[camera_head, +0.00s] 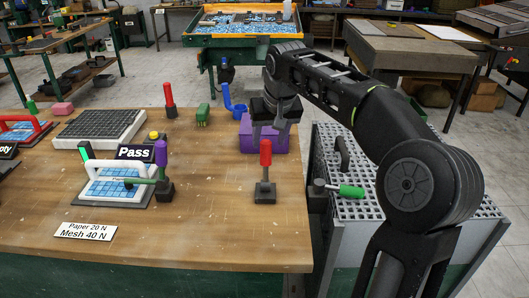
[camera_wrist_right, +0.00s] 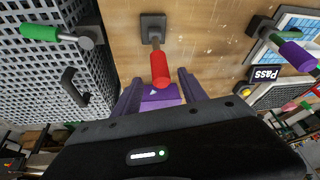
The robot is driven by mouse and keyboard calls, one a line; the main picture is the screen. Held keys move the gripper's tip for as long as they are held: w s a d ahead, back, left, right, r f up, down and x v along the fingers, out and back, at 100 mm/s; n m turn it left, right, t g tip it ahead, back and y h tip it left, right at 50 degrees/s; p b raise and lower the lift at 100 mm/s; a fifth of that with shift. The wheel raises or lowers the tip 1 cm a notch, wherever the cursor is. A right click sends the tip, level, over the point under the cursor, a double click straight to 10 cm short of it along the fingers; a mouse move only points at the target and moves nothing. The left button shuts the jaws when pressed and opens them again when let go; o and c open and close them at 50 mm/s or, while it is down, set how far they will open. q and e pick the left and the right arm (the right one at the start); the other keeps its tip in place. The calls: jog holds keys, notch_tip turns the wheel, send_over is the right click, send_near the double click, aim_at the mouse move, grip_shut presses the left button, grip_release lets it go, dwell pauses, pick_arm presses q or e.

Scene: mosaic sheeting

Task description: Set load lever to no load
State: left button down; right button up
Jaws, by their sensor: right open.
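Several levers stand in the head view, and no label shows which is the load lever. A lever with a red grip (camera_head: 265,154) stands upright on a dark base at the table's front right. Another red-gripped lever (camera_head: 168,95) stands farther back. A purple-gripped lever (camera_head: 161,154) stands beside the white-framed mesh fixture (camera_head: 104,188). In the right wrist view, the red grip (camera_wrist_right: 159,69) appears between the open fingers (camera_wrist_right: 160,85); contact cannot be told. My left gripper is out of view.
A sign reads Paper 20 N, Mesh 40 N (camera_head: 86,231). A Pass display (camera_head: 134,153) stands behind the fixture. A perforated cart (camera_head: 390,208) with a green-handled lever (camera_head: 350,191) adjoins the right edge. The table's front middle (camera_head: 205,235) is clear.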

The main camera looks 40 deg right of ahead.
aim_at(266, 153)
jog(key=x, duration=0.7)
jog(key=shift+f+p, duration=0.1)
jog(key=shift+p, duration=0.2)
grip_shut()
dwell(1.1)
